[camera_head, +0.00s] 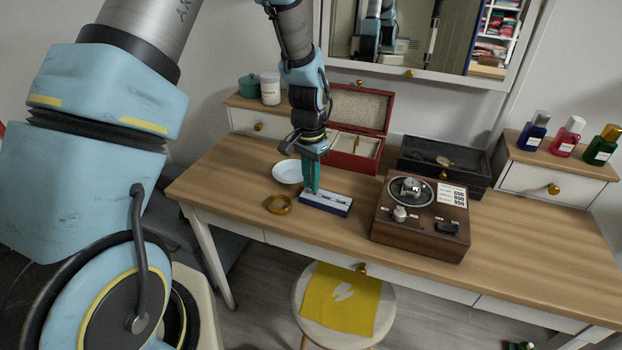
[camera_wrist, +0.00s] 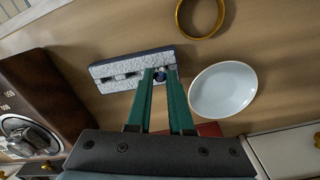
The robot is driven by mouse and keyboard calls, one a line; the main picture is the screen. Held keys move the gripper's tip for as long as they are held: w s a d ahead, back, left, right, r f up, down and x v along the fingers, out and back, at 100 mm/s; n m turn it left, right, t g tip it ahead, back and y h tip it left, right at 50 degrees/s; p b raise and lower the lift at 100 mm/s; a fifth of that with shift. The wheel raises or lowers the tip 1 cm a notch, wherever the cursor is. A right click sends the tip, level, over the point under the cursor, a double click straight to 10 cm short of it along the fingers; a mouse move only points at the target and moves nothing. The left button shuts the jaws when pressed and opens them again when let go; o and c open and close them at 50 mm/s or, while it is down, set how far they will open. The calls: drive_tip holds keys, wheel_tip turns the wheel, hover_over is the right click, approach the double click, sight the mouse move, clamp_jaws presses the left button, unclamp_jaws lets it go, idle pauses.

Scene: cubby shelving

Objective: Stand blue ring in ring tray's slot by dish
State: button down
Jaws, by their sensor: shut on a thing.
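The ring tray (camera_head: 326,205) is a blue tray with a pale grey slotted pad. In the wrist view the tray (camera_wrist: 118,66) shows dark slots in a row. The white dish (camera_head: 287,172) stands beside its slot end, and it also shows in the wrist view (camera_wrist: 223,92). My gripper (camera_head: 311,189) points down over the tray's end by the dish. In the wrist view its fingertips (camera_wrist: 160,71) are shut on the small blue ring (camera_wrist: 160,75). The ring is at the slot nearest the dish, largely hidden by the fingers. I cannot tell how deep it sits.
A gold bangle (camera_head: 279,204) lies just left of the tray. A red jewellery box (camera_head: 356,111) stands open behind, with a black box (camera_head: 443,163) to its right. A brown wooden device (camera_head: 421,218) with a dial stands right of the tray.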

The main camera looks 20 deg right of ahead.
drive_tip(key=shift+f, duration=0.25)
drive_tip(key=c, duration=0.7)
unclamp_jaws()
drive_tip(key=shift+c, duration=0.2)
wheel_tip(320, 180, up, 11)
drive_tip(key=b, duration=0.2)
drive_tip(key=shift+w+f, duration=0.1)
drive_tip(key=shift+w, duration=0.05)
drive_tip(key=s+a+r+n+t, duration=0.1)
drive_tip(key=a+n, duration=0.4)
drive_tip(key=a, duration=1)
drive_tip(key=s+a+r+n+t, duration=0.1)
drive_tip(key=a+n, duration=0.5)
drive_tip(key=a, duration=0.9)
drive_tip(key=shift+s+r+n, duration=0.3)
drive_tip(key=shift+s+r, duration=0.35)
drive_tip(key=shift+s, duration=0.55)
